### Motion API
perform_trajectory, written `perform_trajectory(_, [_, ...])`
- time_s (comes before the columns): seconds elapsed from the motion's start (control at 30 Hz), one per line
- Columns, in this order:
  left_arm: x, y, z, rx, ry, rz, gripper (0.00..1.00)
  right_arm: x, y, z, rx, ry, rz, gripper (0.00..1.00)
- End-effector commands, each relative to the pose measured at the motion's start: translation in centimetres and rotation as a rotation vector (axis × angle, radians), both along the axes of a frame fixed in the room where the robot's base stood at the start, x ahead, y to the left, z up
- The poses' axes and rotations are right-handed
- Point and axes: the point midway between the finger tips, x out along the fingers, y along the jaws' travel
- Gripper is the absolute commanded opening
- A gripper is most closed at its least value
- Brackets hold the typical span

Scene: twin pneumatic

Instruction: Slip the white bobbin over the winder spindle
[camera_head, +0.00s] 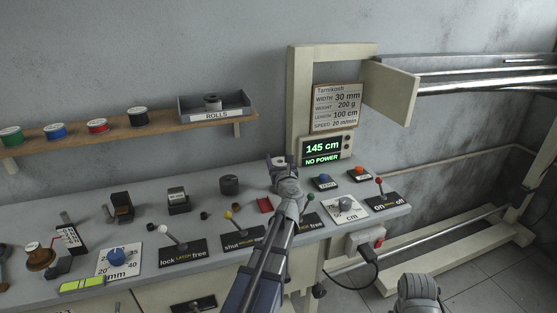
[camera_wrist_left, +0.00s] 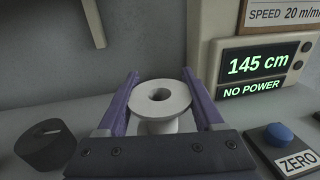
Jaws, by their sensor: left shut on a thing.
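The white bobbin (camera_wrist_left: 160,98) sits between the two purple fingers of my left gripper (camera_wrist_left: 160,110) in the left wrist view. Its top flange and dark centre hole face up, and it looks roughly upright. In the head view my left gripper (camera_head: 279,161) is shut on the bobbin above the back of the bench, in front of the display post. The bobbin's lower end is hidden behind the gripper body. I cannot make out the winder spindle in either view. My right gripper does not show; only a grey part of my arm is at the lower right.
The display (camera_head: 322,150) reads 145 cm and NO POWER. A dark round cylinder (camera_head: 229,184) stands left of the gripper, and the blue ZERO button (camera_wrist_left: 279,133) is to the right. Levers and dials line the bench front. A shelf (camera_head: 70,136) holds coloured spools and the ROLLS tray (camera_head: 246,112).

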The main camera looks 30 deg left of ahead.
Motion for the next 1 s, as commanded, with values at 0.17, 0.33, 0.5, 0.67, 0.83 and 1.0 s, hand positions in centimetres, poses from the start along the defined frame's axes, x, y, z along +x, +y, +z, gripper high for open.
perform_trajectory(0.17, [0.0,0.0,0.0,0.000,0.000,0.005,0.16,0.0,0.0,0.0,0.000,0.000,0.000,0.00])
perform_trajectory(0.33, [0.0,0.0,0.0,0.000,0.000,0.005,0.16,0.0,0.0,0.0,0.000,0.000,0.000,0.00])
perform_trajectory(0.5, [0.0,0.0,-0.3,0.000,0.000,0.005,0.16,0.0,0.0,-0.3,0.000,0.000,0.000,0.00])
perform_trajectory(0.67, [0.0,0.0,-0.7,0.000,0.000,0.005,0.16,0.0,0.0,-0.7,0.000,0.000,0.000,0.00])
perform_trajectory(0.83, [0.0,0.0,-1.1,0.000,0.000,0.004,0.16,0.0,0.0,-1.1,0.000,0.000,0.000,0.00])
perform_trajectory(1.0, [0.0,0.0,-1.5,0.000,0.000,0.004,0.16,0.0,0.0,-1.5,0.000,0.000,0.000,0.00])
